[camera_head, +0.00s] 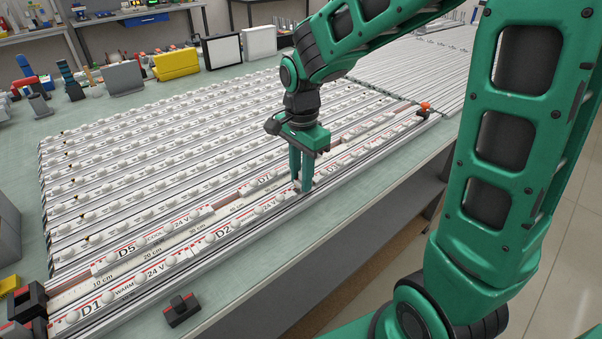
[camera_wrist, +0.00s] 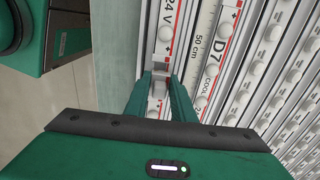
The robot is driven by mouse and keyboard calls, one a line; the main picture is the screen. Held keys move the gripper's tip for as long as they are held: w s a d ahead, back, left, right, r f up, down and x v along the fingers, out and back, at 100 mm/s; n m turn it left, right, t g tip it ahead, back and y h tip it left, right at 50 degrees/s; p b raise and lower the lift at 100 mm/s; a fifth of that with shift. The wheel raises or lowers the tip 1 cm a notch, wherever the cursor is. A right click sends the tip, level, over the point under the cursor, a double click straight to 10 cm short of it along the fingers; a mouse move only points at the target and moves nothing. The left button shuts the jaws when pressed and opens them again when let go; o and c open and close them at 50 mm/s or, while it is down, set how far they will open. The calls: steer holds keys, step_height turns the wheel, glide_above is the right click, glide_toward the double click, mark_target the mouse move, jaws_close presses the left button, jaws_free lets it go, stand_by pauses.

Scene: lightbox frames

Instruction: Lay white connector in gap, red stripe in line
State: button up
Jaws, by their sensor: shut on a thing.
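My gripper (camera_head: 302,187) points down at the near light rail, just past the strip marked D2 (camera_head: 222,231). Its green fingers (camera_wrist: 163,82) are shut on the small white connector (camera_wrist: 160,76), which shows between the fingertips in the wrist view. In the head view the fingers mostly hide it. It is low, at the rail, in line with the strip marked 24 V (camera_wrist: 167,22). I cannot tell whether it touches the rail floor. The gap is largely hidden by the fingers. A red stripe runs along the strip's edge; the connector's own stripe is not clear.
A parallel strip marked D7 (camera_wrist: 196,48) and a centimetre scale lie right beside the fingers. Several rails with round white lamps fill the table.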

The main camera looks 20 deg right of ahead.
steer(key=shift+f, duration=0.25)
steer(key=o, duration=1)
step_height(320, 180, up, 13)
steer(key=shift+r, duration=0.1)
steer(key=s+d+f+n, duration=0.2)
steer(key=s+d, duration=0.4)
steer(key=s, duration=0.1)
steer(key=s+d+f+n, duration=0.3)
steer(key=s+d, duration=0.2)
steer(key=s, duration=0.3)
steer(key=s+d+f+n, duration=0.3)
steer(key=s+d, duration=0.3)
steer(key=s, duration=0.2)
steer(key=shift+s+d+f, duration=0.1)
steer(key=shift+s+d, duration=0.05)
steer(key=shift+d, duration=0.2)
